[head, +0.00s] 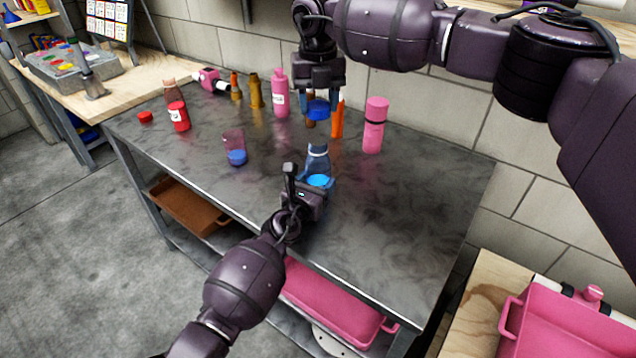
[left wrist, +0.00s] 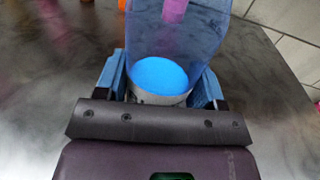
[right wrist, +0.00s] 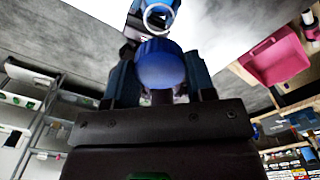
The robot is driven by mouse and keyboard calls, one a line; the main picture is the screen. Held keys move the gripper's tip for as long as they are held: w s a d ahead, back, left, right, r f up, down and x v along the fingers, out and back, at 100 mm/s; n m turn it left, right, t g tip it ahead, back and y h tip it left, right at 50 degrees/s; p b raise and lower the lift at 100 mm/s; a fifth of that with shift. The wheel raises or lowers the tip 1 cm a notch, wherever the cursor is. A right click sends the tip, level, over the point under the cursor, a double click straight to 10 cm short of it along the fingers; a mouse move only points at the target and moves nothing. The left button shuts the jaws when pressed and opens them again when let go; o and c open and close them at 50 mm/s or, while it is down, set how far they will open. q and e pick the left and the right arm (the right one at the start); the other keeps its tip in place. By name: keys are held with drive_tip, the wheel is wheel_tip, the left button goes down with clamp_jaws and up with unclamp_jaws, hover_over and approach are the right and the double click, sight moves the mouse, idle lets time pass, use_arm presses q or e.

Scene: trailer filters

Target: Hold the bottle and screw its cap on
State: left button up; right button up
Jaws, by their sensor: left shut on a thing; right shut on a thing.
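The clear blue bottle (head: 318,157) stands upright near the front edge of the grey table, with bright blue at its lower part. My left gripper (head: 309,189) is shut around its lower body. The left wrist view shows the bottle (left wrist: 185,45) between the two fingers (left wrist: 161,85). My right gripper (head: 318,92) points down above the bottle and is shut on the blue cap (head: 318,109). The cap is apart from the bottle's mouth, with a clear gap. In the right wrist view the cap (right wrist: 161,64) sits between the fingers, and the bottle's open ring-shaped mouth (right wrist: 157,18) shows beyond it.
An orange bottle (head: 338,120) and a pink flask (head: 375,127) stand close behind and to the right. A clear cup with a blue part (head: 236,155), a red bottle (head: 180,118) and a pink bottle (head: 280,97) stand to the left. The table's right part is free.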

sight(318, 142)
use_arm(q)
drive_tip(key=c, duration=0.4)
drive_tip(key=shift+o, duration=0.2)
use_arm(e)
drive_tip(key=shift+f, duration=2.5)
drive_tip(key=shift+f, duration=0.9)
drive_tip(key=shift+f, duration=0.6)
